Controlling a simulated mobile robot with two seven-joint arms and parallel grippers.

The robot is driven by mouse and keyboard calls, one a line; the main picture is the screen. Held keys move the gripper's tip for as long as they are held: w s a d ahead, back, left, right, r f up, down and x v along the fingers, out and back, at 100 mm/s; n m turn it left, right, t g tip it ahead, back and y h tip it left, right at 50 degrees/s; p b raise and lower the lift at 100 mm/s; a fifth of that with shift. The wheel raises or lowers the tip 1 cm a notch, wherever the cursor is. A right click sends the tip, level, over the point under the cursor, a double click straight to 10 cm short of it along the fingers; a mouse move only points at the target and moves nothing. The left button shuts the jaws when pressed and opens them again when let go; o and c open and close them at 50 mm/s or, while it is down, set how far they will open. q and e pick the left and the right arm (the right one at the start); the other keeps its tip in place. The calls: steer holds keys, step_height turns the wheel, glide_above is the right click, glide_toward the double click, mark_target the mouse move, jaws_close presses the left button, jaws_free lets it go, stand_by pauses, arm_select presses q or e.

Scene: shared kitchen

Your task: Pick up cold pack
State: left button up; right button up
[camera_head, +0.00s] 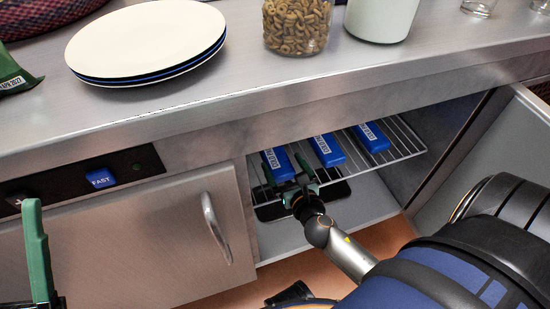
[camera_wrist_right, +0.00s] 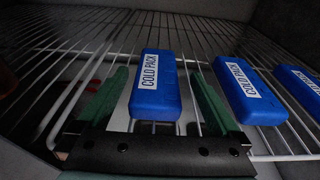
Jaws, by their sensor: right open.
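Three blue cold packs with white labels lie in a row on a wire shelf inside the open cabinet. The left cold pack (camera_head: 279,164) is nearest my right gripper (camera_head: 291,183). The middle cold pack (camera_head: 327,150) and the right cold pack (camera_head: 371,137) lie beside it. In the right wrist view, my right gripper (camera_wrist_right: 158,105) is open, its green fingers on either side of the left cold pack (camera_wrist_right: 156,86), with visible gaps. The middle cold pack (camera_wrist_right: 248,91) is just outside the right finger. Part of my left gripper (camera_head: 36,250) shows at the left edge.
The wire shelf (camera_head: 405,146) sits below the steel counter (camera_head: 200,105). The open door (camera_head: 505,140) stands at the right. A closed door with a handle (camera_head: 215,229) is left of the opening. Plates (camera_head: 146,40) and a jar (camera_head: 296,25) stand on the counter.

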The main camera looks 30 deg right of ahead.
mark_target(276, 156)
steer(key=b+x, duration=0.1)
steer(key=x, duration=0.1)
steer(key=f+b+x, duration=0.1)
steer(key=x, duration=0.2)
steer(key=shift+w+a+f, duration=0.15)
steer(key=shift+f, duration=0.05)
steer(key=shift+w, duration=0.25)
steer(key=c, duration=1.5)
jaws_close()
steer(key=shift+r, duration=0.1)
